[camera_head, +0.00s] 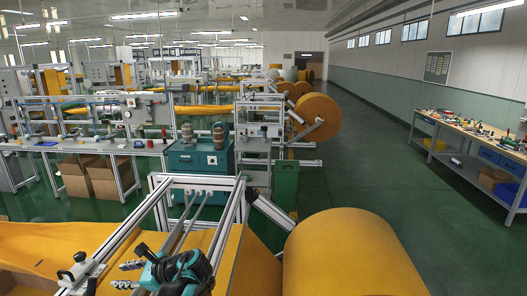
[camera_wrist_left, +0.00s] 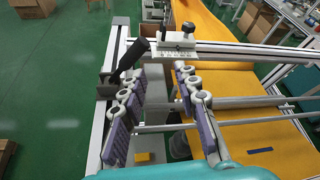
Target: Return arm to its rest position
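My left gripper (camera_head: 122,275) is low in the head view, its teal wrist over the orange felt and its two fingers pointing left. In the left wrist view the gripper (camera_wrist_left: 160,75) has its two padded fingers spread apart, with no held object visible between them. Beyond the fingertips are a clamp with a black handle (camera_wrist_left: 133,53) and a metal frame rail (camera_wrist_left: 225,47). Whether the fingers touch the frame is unclear. My right gripper is not in view.
The aluminium frame (camera_head: 195,182) surrounds the left arm's area. A large orange felt roll (camera_head: 350,255) lies just right of it. Green floor is open at the right, before a workbench (camera_head: 465,165).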

